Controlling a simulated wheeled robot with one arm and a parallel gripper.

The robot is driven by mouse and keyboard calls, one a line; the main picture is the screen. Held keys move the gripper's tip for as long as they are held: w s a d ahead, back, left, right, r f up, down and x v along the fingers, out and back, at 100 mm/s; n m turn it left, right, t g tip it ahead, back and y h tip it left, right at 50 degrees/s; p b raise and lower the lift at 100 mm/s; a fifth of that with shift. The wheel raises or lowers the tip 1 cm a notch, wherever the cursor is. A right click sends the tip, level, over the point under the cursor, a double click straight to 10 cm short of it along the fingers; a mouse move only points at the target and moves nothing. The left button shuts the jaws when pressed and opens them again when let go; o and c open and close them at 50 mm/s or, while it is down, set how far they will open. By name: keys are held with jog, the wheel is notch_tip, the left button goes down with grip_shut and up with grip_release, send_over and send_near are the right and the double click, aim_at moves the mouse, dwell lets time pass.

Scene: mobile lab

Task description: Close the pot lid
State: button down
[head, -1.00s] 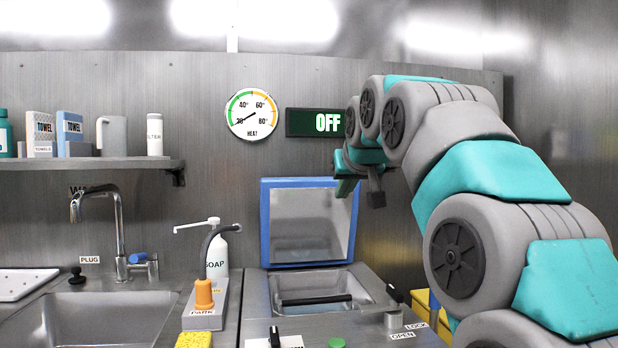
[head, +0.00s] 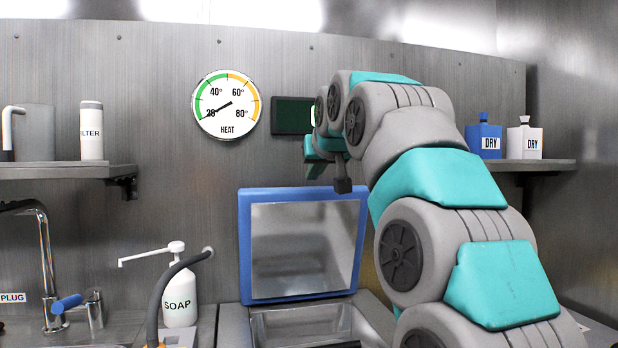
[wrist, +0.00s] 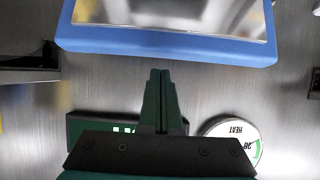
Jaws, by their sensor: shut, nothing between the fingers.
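The pot lid (head: 245,250) has a blue frame around a shiny metal panel and stands open, nearly upright, at the back of the steel pot well (head: 290,322). Its blue rim also crosses the top of the wrist view (wrist: 160,44). My gripper (head: 316,170) is above the lid's top edge in the head view, partly hidden behind my own arm. In the wrist view my gripper (wrist: 160,73) is shut and empty, its tips apart from the blue rim in the picture.
A heat gauge (head: 226,104) and a dark display (head: 290,116) are on the wall behind. A soap bottle (head: 179,300) and a grey hose (head: 165,300) stand left of the lid. Shelves hold a filter bottle (head: 91,132) at left and DRY bottles (head: 483,138) at right.

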jog(key=p+x, duration=0.1)
jog(key=x, duration=0.8)
jog(key=shift+f, duration=0.1)
jog(key=shift+s+d, duration=0.1)
